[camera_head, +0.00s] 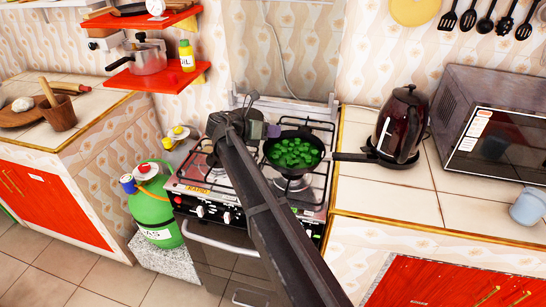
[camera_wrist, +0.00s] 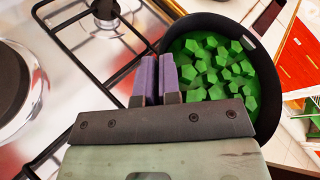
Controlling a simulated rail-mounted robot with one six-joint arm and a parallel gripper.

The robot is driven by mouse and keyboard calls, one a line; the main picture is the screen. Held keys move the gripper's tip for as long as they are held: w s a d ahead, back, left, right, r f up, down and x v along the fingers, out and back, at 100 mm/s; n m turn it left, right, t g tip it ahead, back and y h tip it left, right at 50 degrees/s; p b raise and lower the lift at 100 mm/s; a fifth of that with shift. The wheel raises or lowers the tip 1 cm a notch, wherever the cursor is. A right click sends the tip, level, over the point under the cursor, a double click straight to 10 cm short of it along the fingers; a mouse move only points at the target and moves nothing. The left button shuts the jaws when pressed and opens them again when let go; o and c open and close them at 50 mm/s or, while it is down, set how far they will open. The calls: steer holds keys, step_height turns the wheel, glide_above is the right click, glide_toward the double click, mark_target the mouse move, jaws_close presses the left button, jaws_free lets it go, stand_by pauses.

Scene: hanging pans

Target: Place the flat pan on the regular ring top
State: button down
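The flat pan (camera_head: 297,150) is dark and round and holds several green chunks. It is over the right side of the gas stove (camera_head: 205,183), its handle pointing right toward the kettle. My gripper (camera_head: 272,130) is at the pan's left edge. In the wrist view, its purple fingers (camera_wrist: 158,76) are nearly together, one on each side of the pan's rim (camera_wrist: 166,32), and look shut on it. A burner ring (camera_wrist: 105,10) and a larger ring at the left edge (camera_wrist: 14,85) show bare. I cannot tell whether the pan rests on its grate.
A dark kettle (camera_head: 400,125) stands right of the stove, close to the pan's handle end. A microwave (camera_head: 490,125) and a blue mug (camera_head: 530,206) are further right. A green gas bottle (camera_head: 153,205) stands left of the stove. Red shelves (camera_head: 175,77) hang at upper left.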

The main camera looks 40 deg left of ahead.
mark_target(273, 142)
step_height(273, 142, down, 4)
steer(key=b, duration=0.4)
steer(key=shift+f, duration=0.25)
steer(key=shift+r, duration=0.3)
steer(key=shift+f, duration=0.2)
steer(key=c, duration=1.7)
jaws_free()
steer(key=shift+c, duration=0.2)
steer(key=o, duration=0.4)
